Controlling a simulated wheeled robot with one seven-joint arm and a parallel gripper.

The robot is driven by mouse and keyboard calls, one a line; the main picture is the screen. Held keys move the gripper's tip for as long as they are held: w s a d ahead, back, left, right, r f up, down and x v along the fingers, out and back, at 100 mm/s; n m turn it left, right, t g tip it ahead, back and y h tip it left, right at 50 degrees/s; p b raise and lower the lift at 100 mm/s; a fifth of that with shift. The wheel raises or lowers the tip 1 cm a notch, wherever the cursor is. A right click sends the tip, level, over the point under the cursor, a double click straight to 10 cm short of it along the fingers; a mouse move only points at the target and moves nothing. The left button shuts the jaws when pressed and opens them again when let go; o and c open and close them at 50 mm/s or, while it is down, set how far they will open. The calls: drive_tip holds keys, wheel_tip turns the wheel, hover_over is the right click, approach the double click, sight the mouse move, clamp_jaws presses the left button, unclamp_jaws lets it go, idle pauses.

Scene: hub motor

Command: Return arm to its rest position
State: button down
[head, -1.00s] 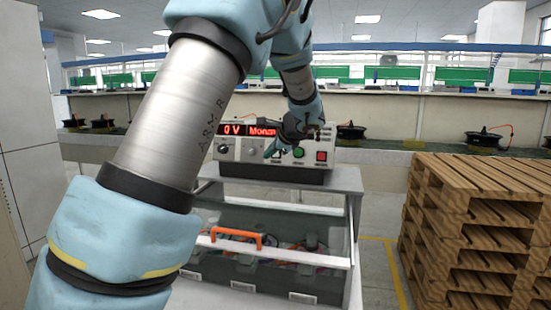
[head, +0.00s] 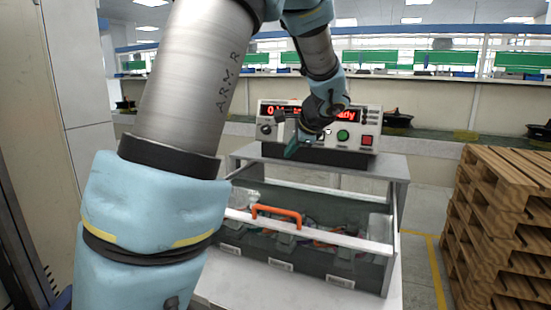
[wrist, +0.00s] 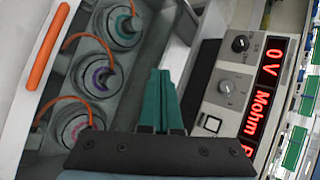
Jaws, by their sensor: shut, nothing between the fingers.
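My arm crosses the left half of the head view. My gripper (head: 291,150) hangs in front of the left part of a tester box with a red display (head: 348,116). In the wrist view my gripper's teal fingers (wrist: 161,98) are together with nothing between them. The tester (wrist: 237,90) lies to their right, its display reading "0 V" and "Mohm". In the head view the arm hides part of the display. Whether the fingers touch the tester cannot be told, but a gap shows in the wrist view.
Stacked wooden pallets (head: 500,215) stand at right. A conveyor line with black motors (head: 397,119) runs behind.

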drive_tip(key=s+a+f+n+g+h, duration=0.1)
drive_tip(key=s+a+f+n+g, duration=0.2)
drive_tip(key=s+a+f+n, duration=0.3)
drive_tip(key=s+a+f+n+g+h, duration=0.2)
drive_tip(key=s+a+f+n, duration=0.5)
drive_tip(key=s, duration=0.9)
drive_tip(key=a+n+g, duration=0.1)
drive_tip(key=a+n, duration=0.2)
drive_tip(key=a, duration=0.1)
drive_tip(key=shift+s+a+n+g+h, duration=0.2)
drive_tip(key=shift+a+n+g+h, duration=0.1)
drive_tip(key=shift+n+g, duration=0.1)
